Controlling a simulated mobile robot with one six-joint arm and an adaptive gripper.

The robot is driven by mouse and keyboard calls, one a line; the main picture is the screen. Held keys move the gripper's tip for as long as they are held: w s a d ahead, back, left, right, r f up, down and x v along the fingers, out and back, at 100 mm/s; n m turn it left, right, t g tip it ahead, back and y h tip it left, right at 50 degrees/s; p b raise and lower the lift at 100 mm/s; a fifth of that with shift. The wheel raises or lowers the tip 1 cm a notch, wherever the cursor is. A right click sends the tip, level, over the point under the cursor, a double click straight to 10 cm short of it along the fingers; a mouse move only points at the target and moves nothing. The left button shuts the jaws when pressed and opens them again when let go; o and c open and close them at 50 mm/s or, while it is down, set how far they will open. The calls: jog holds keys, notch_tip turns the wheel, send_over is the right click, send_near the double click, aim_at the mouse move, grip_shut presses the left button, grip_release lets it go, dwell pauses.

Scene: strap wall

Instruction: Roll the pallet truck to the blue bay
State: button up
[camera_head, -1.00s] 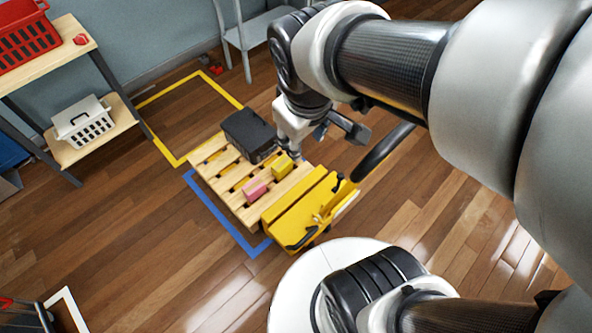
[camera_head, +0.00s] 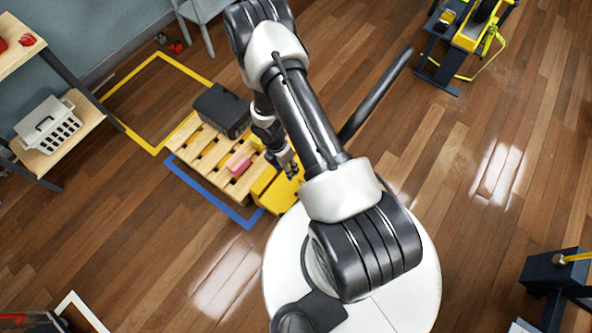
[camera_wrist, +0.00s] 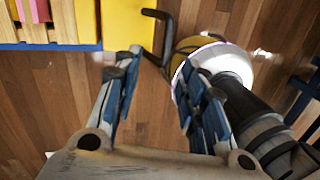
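The pallet truck (camera_head: 262,193) is yellow and stands at the near end of a slatted wooden pallet (camera_head: 212,165); my arm hides part of it. The pallet carries a black case (camera_head: 222,108) and a pink block (camera_head: 237,163). Blue tape (camera_head: 207,190) marking the bay runs along the pallet's lower-left side. My gripper (camera_wrist: 160,72) is open and empty, with blue-padded fingers. In the wrist view, a bent black bar (camera_wrist: 157,35) lies just beyond the fingertips, beside the yellow truck body (camera_wrist: 124,22). I see no contact with it.
A yellow-taped bay (camera_head: 160,150) lies behind the pallet. A shelf (camera_head: 85,125) with a white basket (camera_head: 48,123) stands at left. A stand with yellow parts (camera_head: 465,40) is at upper right and a dark stand (camera_head: 556,278) at lower right. Floor between them is clear.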

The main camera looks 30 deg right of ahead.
jog(key=shift+n, duration=0.7)
jog(key=s+f+b, duration=0.1)
jog(key=s+f, duration=0.1)
jog(key=f, duration=0.5)
jog(key=s+f+b, duration=0.1)
jog(key=s+f, duration=0.1)
jog(key=f, duration=0.5)
jog(key=s+f+b, duration=0.2)
jog(key=f, duration=0.5)
jog(key=shift+d, duration=0.25)
jog(key=shift+g, duration=0.3)
jog(key=shift+c, duration=0.2)
grip_shut()
